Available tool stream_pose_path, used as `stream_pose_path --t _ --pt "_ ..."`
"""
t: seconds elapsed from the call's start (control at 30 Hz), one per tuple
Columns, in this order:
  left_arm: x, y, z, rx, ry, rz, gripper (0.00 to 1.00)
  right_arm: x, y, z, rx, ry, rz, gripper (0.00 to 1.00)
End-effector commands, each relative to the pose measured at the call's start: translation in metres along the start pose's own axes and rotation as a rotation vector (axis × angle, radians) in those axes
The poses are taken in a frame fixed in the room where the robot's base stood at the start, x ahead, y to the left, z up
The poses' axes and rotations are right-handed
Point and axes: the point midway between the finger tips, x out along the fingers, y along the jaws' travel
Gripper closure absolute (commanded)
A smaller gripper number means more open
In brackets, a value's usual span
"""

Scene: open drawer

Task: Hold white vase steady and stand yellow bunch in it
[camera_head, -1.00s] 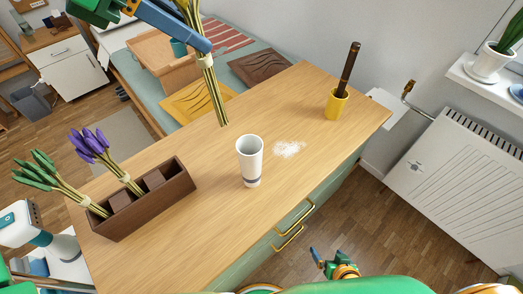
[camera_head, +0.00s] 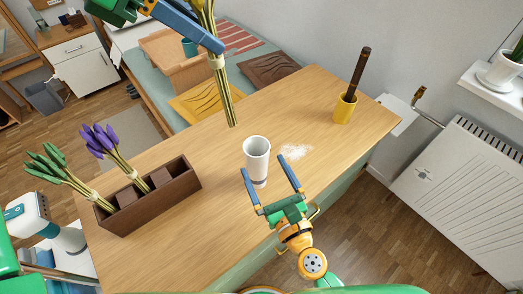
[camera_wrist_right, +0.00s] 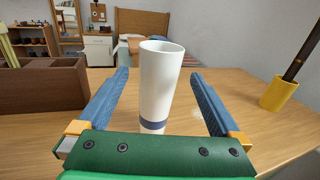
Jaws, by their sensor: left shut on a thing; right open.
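The white vase (camera_head: 257,158) with a grey-blue band low on it stands upright on the wooden counter. In the right wrist view the vase (camera_wrist_right: 160,85) stands between the blue fingers of my open right gripper (camera_wrist_right: 163,95). In the head view my right gripper (camera_head: 268,178) points at the vase from the front, with gaps at its sides. My left gripper (camera_head: 212,42) is shut on the yellow bunch (camera_head: 222,88), whose stems hang down above the counter, behind and left of the vase. The top of the bunch is cut off by the frame.
A brown divided box (camera_head: 150,205) at the left holds a purple bunch (camera_head: 103,142) and a green bunch (camera_head: 52,168). A yellow cup (camera_head: 344,108) with a dark brush stands at the back right. White powder (camera_head: 295,151) lies right of the vase.

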Motion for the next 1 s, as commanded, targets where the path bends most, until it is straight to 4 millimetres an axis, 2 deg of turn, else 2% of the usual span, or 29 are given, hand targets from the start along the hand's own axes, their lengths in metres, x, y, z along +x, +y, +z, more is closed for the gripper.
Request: stream_pose_path --t 0.1,0.3,0.47,0.7,0.77,1.0 --pt "0.0 0.0 0.0 0.0 0.0 0.0 1.0 0.032 0.0 0.001 0.005 -0.004 -0.004 0.0" --pt "0.0 0.0 0.0 0.0 0.0 0.0 1.0 0.072 0.0 0.0 -0.007 0.0 0.001 0.0" --pt "0.0 0.0 0.0 0.0 0.0 0.0 1.0 0.086 -0.001 -0.001 -0.008 0.001 0.0 0.0" --pt "0.0 0.0 0.0 0.0 0.0 0.0 1.0 0.087 -0.001 -0.001 -0.008 0.002 -0.001 0.0" --pt "0.0 0.0 0.0 0.0 0.0 0.0 1.0 0.087 -0.001 -0.001 -0.008 0.002 -0.001 0.14" --pt "0.0 0.0 0.0 0.0 0.0 0.0 1.0 0.087 -0.001 -0.001 -0.008 0.002 -0.001 0.78"
